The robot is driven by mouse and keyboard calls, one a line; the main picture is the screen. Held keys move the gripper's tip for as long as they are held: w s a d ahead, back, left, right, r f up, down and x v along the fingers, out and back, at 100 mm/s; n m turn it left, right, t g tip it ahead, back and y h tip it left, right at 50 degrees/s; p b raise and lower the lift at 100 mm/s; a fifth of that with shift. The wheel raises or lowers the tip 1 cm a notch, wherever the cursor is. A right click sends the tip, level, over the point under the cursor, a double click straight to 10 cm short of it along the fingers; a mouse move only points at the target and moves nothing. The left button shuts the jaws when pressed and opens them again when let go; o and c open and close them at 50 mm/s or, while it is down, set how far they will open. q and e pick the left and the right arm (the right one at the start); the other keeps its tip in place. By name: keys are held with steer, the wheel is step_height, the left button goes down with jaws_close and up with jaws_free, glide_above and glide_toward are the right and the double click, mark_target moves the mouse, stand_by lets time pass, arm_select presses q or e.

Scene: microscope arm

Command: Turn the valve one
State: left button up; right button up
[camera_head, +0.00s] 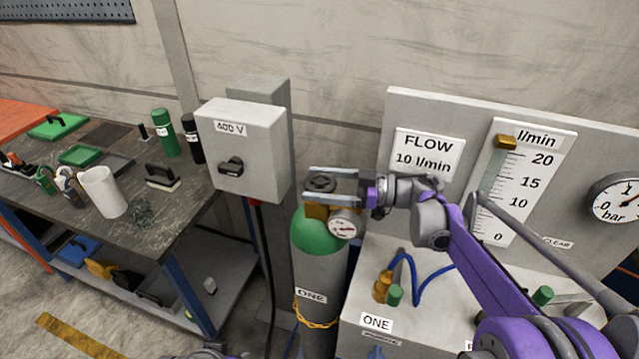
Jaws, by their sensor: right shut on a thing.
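The valve handwheel (320,182), dark and round, sits on top of a gas cylinder (318,265) with a green shoulder, labelled ONE. My right gripper (333,186) reaches in from the right, its two grey fingers shut on the handwheel, one along the far side and one along the near side. A brass fitting and a small round gauge (343,224) sit just below the fingers. On the panel, the orange marker (507,142) of the l/min scale (520,180) stands a little above 20. A sign (427,152) reads FLOW 10 l/min.
A grey 400 V box (240,145) stands close left of the cylinder. A cluttered workbench (185,215) is at the left. A grey unit (350,295) labelled ONE, with a blue hose (412,270), is right of the cylinder. A bar gauge (617,199) is far right.

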steer(key=o, duration=1.1)
steer(key=shift+d, duration=0.1)
steer(key=d, duration=0.3)
steer(key=s+d, duration=0.1)
steer(key=d, duration=0.3)
steer(key=d+b, duration=0.1)
steer(key=d, duration=0.2)
steer(key=shift+s+d, duration=0.25)
